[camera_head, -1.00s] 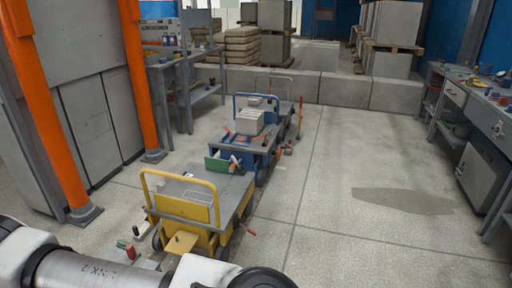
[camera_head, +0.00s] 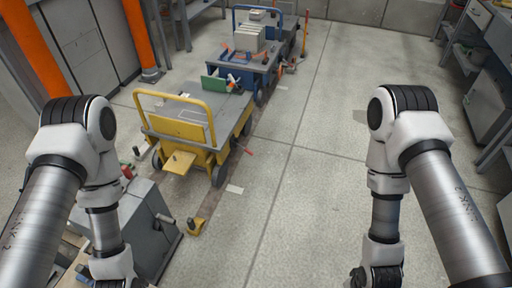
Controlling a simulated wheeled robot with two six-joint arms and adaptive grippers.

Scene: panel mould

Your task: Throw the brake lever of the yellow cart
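The yellow cart (camera_head: 190,128) stands left of centre, with a grey deck and a yellow tube handle at its near left end. A thin lever with a red tip (camera_head: 246,150) sticks out low on its right side; I take it for the brake lever. Its lower end is hard to make out. My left arm comes down at the left and my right arm at the right. Both are apart from the cart and lever. The picture's bottom edge cuts off both arms near the wrists, so neither gripper's fingers show.
A blue cart (camera_head: 256,62) with pale blocks stands behind the yellow one. A grey box-like unit (camera_head: 150,225) and a small yellow piece (camera_head: 195,227) are in front. Orange posts (camera_head: 139,35) stand at the left. The floor to the right is clear.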

